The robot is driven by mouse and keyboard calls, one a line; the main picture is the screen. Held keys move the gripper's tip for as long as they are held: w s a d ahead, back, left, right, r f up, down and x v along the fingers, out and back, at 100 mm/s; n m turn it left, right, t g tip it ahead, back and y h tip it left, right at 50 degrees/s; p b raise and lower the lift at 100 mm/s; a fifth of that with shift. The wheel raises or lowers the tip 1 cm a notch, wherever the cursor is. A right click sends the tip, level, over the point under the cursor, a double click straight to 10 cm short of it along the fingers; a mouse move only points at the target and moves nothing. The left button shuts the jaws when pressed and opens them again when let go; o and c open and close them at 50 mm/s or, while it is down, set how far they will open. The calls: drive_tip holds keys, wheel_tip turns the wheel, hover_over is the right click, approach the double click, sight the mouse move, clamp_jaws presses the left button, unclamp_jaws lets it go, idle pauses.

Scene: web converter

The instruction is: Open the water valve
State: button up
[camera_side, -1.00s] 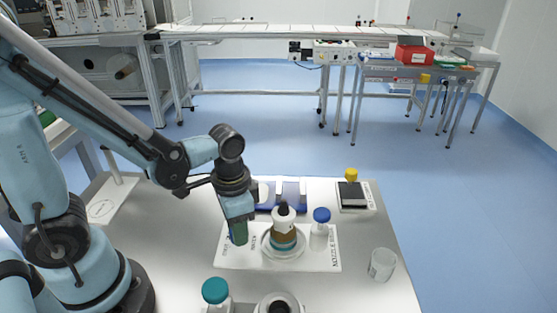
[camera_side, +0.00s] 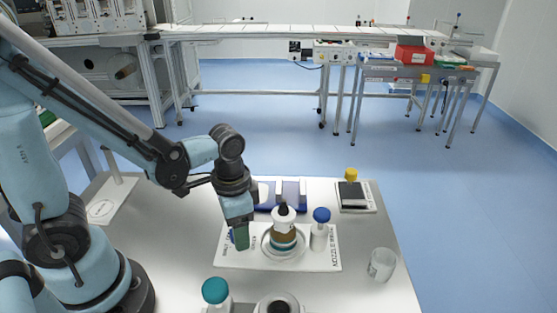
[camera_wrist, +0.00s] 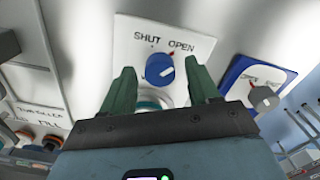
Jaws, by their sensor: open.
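In the wrist view a round blue knob (camera_wrist: 160,69) sits on a white plate (camera_wrist: 127,45) marked SHUT at left and OPEN at right. A small red mark shows by OPEN. The knob carries a pale pointer, too small to read exactly. My gripper (camera_wrist: 162,82) is open; its green fingers stand apart on either side of the knob in this view, and contact cannot be told. In the side view my gripper (camera_side: 240,238) points down over the left part of a white board (camera_side: 240,261), left of a brown-and-white bottle (camera_side: 283,229).
A blue-capped item (camera_side: 321,217) stands right of the bottle. A teal-capped bottle (camera_side: 215,292) and a clear beaker (camera_side: 382,264) are nearer the front. The wrist view shows a grey knob (camera_wrist: 264,98) on a blue-edged plate at right. The table's right front is mostly clear.

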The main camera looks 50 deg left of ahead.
drive_tip(key=shift+r, duration=0.15)
wheel_tip(320, 180, up, 12)
idle(0.8)
drive_tip(key=w+a+n+t, duration=0.1)
drive_tip(key=t, duration=0.1)
drive_tip(key=w+a+n+t, duration=0.1)
drive_tip(key=t, duration=0.1)
drive_tip(key=w+a+f+n+t, duration=0.1)
drive_tip(key=n+t, duration=0.1)
drive_tip(key=t, duration=0.1)
drive_tip(key=shift+a, duration=0.2)
